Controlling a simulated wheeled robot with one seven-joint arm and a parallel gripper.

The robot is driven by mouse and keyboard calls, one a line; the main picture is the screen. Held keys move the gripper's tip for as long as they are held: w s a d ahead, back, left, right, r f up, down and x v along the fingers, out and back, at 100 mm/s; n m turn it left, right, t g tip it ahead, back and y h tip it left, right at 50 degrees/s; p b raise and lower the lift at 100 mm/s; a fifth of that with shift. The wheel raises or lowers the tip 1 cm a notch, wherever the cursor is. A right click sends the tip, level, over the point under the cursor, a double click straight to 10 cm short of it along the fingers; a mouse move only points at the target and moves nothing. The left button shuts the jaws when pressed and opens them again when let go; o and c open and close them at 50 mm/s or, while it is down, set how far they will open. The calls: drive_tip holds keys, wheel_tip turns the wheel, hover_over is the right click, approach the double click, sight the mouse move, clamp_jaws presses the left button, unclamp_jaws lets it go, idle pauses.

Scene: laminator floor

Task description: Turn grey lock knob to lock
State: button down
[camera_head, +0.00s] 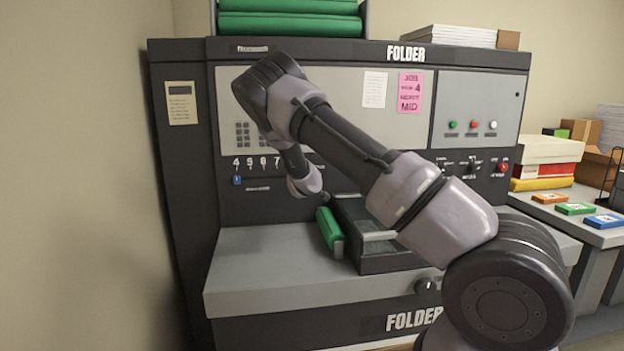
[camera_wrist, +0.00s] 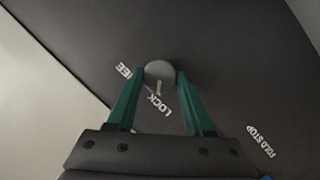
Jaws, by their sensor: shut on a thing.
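The grey lock knob (camera_wrist: 160,72) is a round disc on a dark panel, in the upper middle of the wrist view. A short pale mark on it points down in that picture, toward the word LOCK (camera_wrist: 158,104). The word FREE, partly covered, shows to the knob's left. My gripper (camera_wrist: 161,77) has two green fingers, one on each side of the knob, and is shut on it. In the head view my arm reaches to the folder machine's front, and I cannot make out the knob or the fingertips there.
The folder machine (camera_head: 178,215) has a grey shelf (camera_head: 260,262) below its panel, with a green roll (camera_head: 329,228) and a dark tray (camera_head: 390,262) on it. A FOLD STOP label (camera_wrist: 261,142) is on the dark panel. A side table with boxes stands at right.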

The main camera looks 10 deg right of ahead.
drive_tip(key=shift+n, duration=0.4)
idle(0.3)
drive_tip(key=shift+c, duration=1.4)
unclamp_jaws()
drive_tip(key=v, duration=1.1)
drive_tip(key=shift+f, duration=0.2)
drive_tip(key=shift+a, duration=0.1)
